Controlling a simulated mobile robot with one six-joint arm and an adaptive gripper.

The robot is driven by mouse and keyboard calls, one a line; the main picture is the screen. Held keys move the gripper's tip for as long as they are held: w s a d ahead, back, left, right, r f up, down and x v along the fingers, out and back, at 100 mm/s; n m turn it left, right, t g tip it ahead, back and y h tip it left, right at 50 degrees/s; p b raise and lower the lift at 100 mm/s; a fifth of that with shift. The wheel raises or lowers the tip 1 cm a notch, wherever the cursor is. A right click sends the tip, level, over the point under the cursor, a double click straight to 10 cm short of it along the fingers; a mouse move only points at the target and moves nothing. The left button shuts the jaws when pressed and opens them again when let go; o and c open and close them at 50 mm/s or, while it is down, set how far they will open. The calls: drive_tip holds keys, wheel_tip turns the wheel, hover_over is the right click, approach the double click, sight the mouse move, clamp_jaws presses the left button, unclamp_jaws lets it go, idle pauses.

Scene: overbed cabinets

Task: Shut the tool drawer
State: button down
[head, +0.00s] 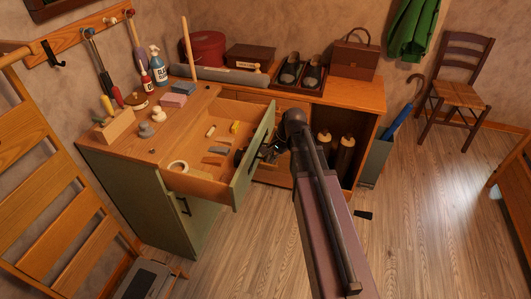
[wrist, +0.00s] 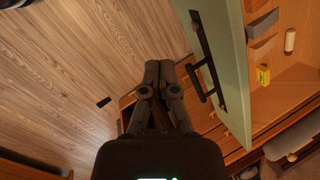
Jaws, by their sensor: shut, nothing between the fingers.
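The tool drawer (head: 190,185) is pulled out of the cabinet, with its green front (head: 245,180) well clear of the cabinet body. Inside lie small items, including a roll of tape and a yellow piece. My gripper (head: 268,152) is on the outer side of the green front. In the wrist view, my gripper's fingers (wrist: 158,68) are closed together and empty, beside the dark bar handle (wrist: 202,68) on the green front (wrist: 226,55). A gap shows between fingers and handle there. In the head view, my arm hides part of the gripper.
The cabinet top holds a wooden block (head: 115,126), a blue spray bottle (head: 157,68), a red round box (head: 204,50) and a shoe tray (head: 298,85). An umbrella stand (head: 375,160) is at right. Open wooden floor (head: 430,220) lies in front.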

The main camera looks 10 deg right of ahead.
drive_tip(key=w+d+f+m+t+y+b, duration=0.1)
drive_tip(key=w+d+m+y+b, duration=0.1)
drive_tip(key=w+m, duration=0.4)
drive_tip(key=w+d+f+m+t+y+b, duration=0.1)
drive_tip(key=w+d+f+m+t+b, duration=0.1)
drive_tip(key=w+d+m+b, duration=0.2)
drive_tip(key=w+d+m, duration=0.2)
drive_tip(key=w+m, duration=0.1)
drive_tip(key=shift+w+f+y+b, duration=0.15)
drive_tip(key=shift+w+y+b, duration=0.15)
drive_tip(key=shift+y, duration=0.1)
drive_tip(key=shift+a+f, duration=0.1)
drive_tip(key=shift+f, duration=0.05)
drive_tip(key=b+x, duration=0.7)
drive_tip(key=x, duration=0.2)
drive_tip(key=shift+w+a+f, duration=0.2)
drive_tip(key=shift+w, duration=0.1)
